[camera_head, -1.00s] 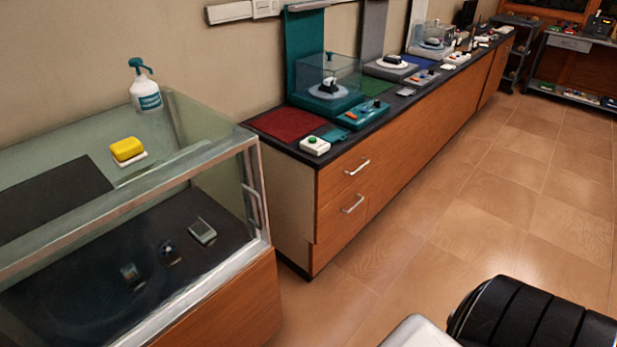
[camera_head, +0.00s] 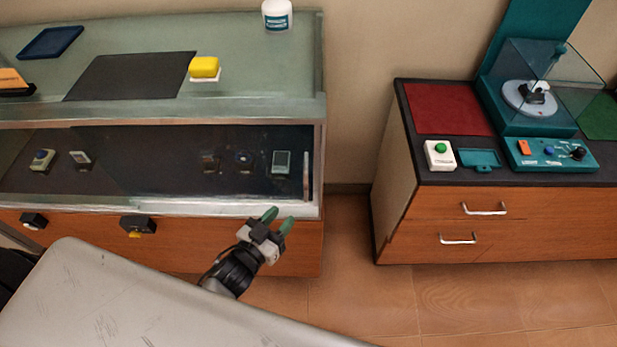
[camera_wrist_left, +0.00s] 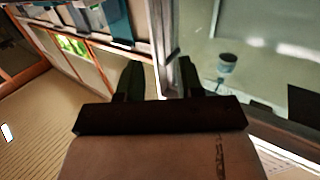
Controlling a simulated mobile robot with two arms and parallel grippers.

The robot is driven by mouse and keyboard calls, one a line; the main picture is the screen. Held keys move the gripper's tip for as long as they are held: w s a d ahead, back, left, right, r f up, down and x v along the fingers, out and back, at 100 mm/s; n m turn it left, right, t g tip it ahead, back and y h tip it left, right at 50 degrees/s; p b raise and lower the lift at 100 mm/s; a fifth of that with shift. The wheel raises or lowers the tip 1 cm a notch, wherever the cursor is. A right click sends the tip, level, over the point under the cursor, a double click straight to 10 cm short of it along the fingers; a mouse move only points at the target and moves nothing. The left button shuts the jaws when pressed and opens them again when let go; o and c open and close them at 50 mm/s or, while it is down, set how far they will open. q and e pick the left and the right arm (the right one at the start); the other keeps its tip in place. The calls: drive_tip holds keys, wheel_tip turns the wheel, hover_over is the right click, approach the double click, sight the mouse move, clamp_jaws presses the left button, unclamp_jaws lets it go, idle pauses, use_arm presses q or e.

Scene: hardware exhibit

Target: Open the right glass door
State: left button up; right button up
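The right glass door (camera_head: 225,160) is the right part of the glass front of a display case on a wooden base. Its upright handle (camera_head: 306,175) is near the case's right end. My left gripper (camera_head: 278,221) has green fingers that stand apart with nothing between them. It is in front of the case, just below the lower frame rail and left of and below the handle. In the left wrist view the two fingers (camera_wrist_left: 160,78) also show apart, near a light upright frame bar. My right gripper is not in view.
On the case top are a yellow block (camera_head: 204,67), a white bottle (camera_head: 277,15) and a dark mat (camera_head: 130,77). Small devices lie behind the glass. A counter with drawers (camera_head: 484,209) stands to the right, with a floor gap (camera_head: 346,230) between.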

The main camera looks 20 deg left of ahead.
sight(306, 184)
use_arm(q)
drive_tip(key=x, duration=0.3)
drive_tip(key=r+x, duration=0.1)
drive_tip(key=x, duration=0.3)
drive_tip(key=p+x, duration=0.1)
drive_tip(key=x, duration=0.2)
drive_tip(key=shift+w+r, duration=0.4)
drive_tip(key=shift+w, duration=0.05)
clamp_jaws()
